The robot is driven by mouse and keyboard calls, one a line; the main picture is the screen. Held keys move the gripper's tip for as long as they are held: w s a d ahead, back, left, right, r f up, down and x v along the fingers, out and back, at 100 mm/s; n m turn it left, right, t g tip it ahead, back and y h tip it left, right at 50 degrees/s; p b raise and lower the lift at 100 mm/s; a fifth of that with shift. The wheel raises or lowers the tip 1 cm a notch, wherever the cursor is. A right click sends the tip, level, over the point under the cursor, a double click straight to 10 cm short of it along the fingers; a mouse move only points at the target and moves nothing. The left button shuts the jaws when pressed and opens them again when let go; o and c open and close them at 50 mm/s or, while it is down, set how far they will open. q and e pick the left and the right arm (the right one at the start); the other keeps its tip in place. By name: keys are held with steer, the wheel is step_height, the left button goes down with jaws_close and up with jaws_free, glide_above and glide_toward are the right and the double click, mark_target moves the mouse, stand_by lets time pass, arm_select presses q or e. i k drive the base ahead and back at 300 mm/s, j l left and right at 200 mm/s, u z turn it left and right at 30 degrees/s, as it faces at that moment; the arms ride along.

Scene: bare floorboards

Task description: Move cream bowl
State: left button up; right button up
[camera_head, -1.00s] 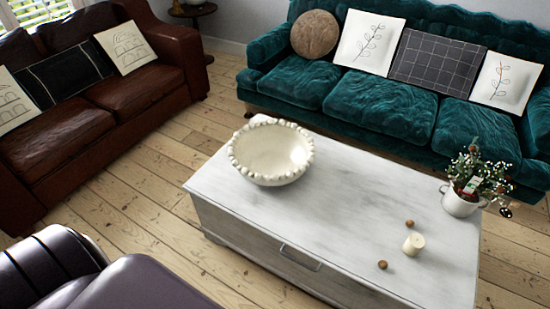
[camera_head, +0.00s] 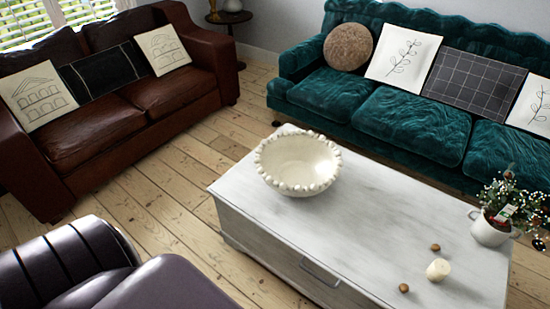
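The cream bowl (camera_head: 298,166) has a beaded rim and sits upright on the far left end of the white coffee table (camera_head: 340,229). It is fully in view and appears empty. Neither of my grippers shows in the head view.
A white candle (camera_head: 438,270), two small brown balls (camera_head: 404,288) and a potted plant (camera_head: 491,230) stand on the table's right part. A teal sofa (camera_head: 411,122) is behind, a brown leather sofa (camera_head: 107,115) at left, a dark purple leather seat (camera_head: 165,284) at front left. Floorboards (camera_head: 165,196) between them are clear.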

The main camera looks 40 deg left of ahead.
mark_target(297, 164)
steer(key=j+z, duration=0.35)
steer(key=j, duration=1.8)
